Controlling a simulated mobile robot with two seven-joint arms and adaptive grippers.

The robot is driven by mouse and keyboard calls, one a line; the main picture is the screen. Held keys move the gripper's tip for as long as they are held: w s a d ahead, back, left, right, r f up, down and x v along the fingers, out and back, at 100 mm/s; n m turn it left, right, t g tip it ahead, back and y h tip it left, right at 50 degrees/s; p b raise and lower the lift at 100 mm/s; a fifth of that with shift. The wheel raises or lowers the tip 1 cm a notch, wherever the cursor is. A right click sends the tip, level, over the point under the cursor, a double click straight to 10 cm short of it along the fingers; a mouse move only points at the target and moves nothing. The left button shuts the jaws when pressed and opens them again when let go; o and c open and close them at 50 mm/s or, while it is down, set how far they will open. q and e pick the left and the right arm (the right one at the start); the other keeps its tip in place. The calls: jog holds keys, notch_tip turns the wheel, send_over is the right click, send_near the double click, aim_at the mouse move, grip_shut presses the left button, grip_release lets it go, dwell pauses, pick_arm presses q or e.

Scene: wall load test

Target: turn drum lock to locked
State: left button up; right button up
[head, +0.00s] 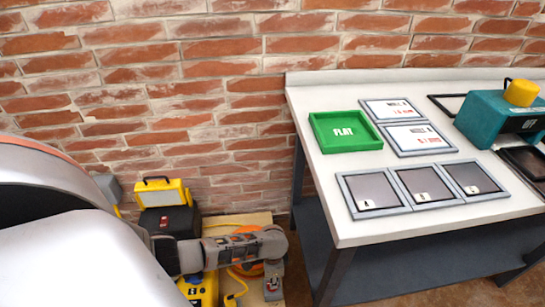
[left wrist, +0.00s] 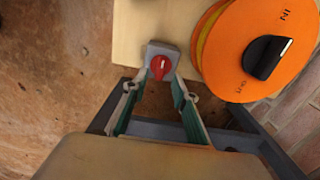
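The drum lock is a red knob (left wrist: 160,66) on a small grey box at the edge of a wooden board, beside the orange cable drum (left wrist: 235,70). In the head view the lock (head: 271,284) shows small, just below the end of my left arm. My left gripper (left wrist: 159,88) is open, with its green-lined fingers apart and pointing at the lock box. The knob lies between the fingertip lines; I cannot tell whether the fingers touch the box. The drum has a black handle and is mostly hidden in the head view. My right gripper is not in view.
A yellow work lamp (head: 162,192) and a yellow case (head: 200,288) stand near the drum by the brick wall. The white-topped workbench (head: 300,97) on the right holds a green tray (head: 345,147), grey-framed panels (head: 422,184) and a teal unit (head: 490,118).

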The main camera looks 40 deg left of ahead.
pick_arm(q)
notch_tip(320, 180, up, 7)
dwell(0.4)
jog(key=shift+r, duration=0.1)
dwell(0.3)
